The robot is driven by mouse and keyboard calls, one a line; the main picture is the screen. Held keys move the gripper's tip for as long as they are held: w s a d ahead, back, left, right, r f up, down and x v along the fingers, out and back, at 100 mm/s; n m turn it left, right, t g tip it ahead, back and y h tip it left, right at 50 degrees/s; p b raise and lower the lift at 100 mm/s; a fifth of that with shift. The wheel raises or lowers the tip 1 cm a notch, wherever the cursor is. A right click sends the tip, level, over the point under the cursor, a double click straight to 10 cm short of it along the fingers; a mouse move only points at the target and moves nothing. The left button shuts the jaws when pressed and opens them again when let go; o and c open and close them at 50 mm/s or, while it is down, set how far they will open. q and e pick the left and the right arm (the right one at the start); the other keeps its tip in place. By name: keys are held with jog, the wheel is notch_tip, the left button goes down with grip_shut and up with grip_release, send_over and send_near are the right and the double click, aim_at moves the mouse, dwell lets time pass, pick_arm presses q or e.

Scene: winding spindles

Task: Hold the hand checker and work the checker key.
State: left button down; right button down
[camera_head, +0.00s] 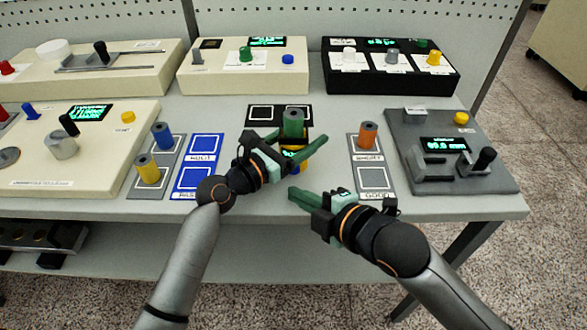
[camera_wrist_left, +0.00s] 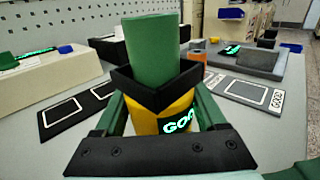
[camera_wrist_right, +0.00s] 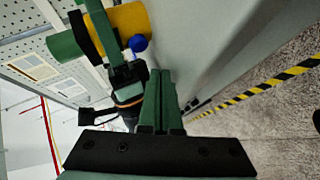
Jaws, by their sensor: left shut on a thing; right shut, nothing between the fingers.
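The hand checker is a yellow body with a black collar; it shows in the left wrist view (camera_wrist_left: 143,118) and the right wrist view (camera_wrist_right: 127,20). Its lit display (camera_wrist_left: 179,124) reads "GOO", with the rest cut off by a finger. A green spindle (camera_head: 292,124) stands upright in the collar. My left gripper (camera_head: 286,153) is shut around the checker's body and holds it above the table front. The blue checker key (camera_wrist_right: 138,43) sticks out from the body. My right gripper (camera_head: 293,194) is shut and empty, in front of and below the checker, apart from the key.
Left of the checker are blue HOLD squares (camera_head: 205,147) and a grey tray with blue and yellow spindles (camera_head: 148,169). At right, an orange spindle (camera_head: 368,135) stands above an empty GOOD square (camera_head: 372,179). A grey device (camera_head: 492,182) stands farther right.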

pick_arm(q)
jog(key=shift+f, duration=0.4)
pick_arm(e)
jog(key=shift+s, duration=1.3)
pick_arm(q)
jog(key=shift+c, duration=1.9)
grip_release()
jog(key=o, duration=0.4)
jog(key=shift+r, duration=0.25)
